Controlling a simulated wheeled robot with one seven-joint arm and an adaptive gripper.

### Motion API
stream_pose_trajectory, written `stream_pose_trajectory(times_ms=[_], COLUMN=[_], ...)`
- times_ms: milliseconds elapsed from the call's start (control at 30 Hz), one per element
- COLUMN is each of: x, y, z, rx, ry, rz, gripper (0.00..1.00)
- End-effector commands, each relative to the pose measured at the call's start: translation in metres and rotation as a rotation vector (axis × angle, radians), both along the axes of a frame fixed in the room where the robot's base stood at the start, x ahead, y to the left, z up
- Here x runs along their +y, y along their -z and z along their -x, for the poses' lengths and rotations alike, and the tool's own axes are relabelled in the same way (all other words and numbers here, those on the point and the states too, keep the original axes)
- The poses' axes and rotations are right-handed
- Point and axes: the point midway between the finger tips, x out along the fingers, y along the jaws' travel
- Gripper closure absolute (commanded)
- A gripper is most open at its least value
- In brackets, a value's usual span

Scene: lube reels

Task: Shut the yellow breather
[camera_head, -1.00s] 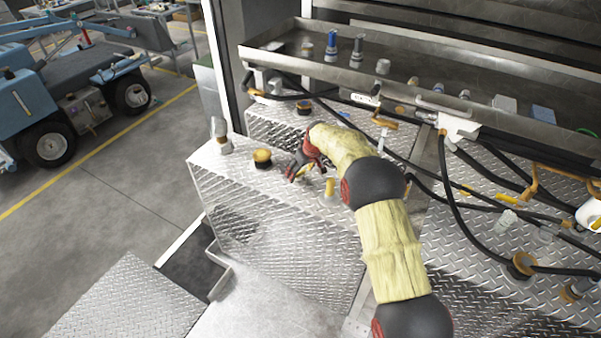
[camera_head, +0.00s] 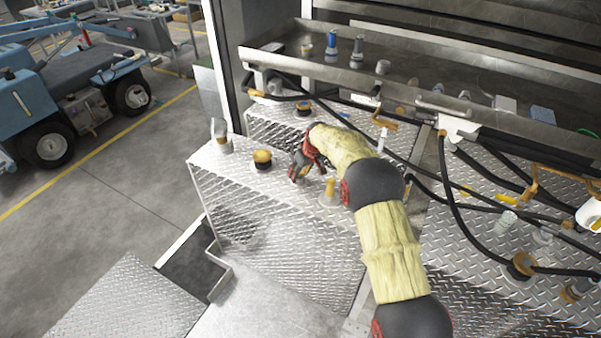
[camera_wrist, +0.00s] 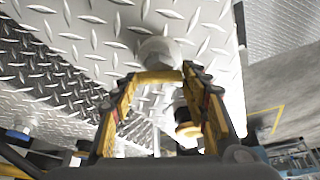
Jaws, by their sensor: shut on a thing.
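The yellow breather (camera_head: 329,188) shows as a yellow upright part on a pale round base, on the tread-plate top. My gripper (camera_head: 307,176) is close beside it on the left in the head view. In the wrist view, my gripper (camera_wrist: 158,82) has its two fingers closed onto a yellow piece in front of a pale round base, which I take for the breather (camera_wrist: 158,75). The fingers stay apart by the width of that piece. The wrist and fingers partly hide the contact in the head view, so the breather's exact position is hard to tell.
A yellow-topped dark cap (camera_head: 262,158) stands to the left, and a grey fitting (camera_head: 220,140) beyond it. Another dark cap (camera_head: 304,108) is behind. Black hoses (camera_head: 400,160) cross to the right. A metal tray (camera_head: 400,85) runs along the back.

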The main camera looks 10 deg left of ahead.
Motion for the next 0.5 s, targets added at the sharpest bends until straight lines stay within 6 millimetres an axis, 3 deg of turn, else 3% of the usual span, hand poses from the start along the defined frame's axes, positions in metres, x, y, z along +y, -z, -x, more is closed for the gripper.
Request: stream_pose_trajectory(times_ms=[500], x=[0.0013], y=[-0.001], z=[0.0013], rx=[0.0], ry=[0.093], rz=[0.0], gripper=[0.8])
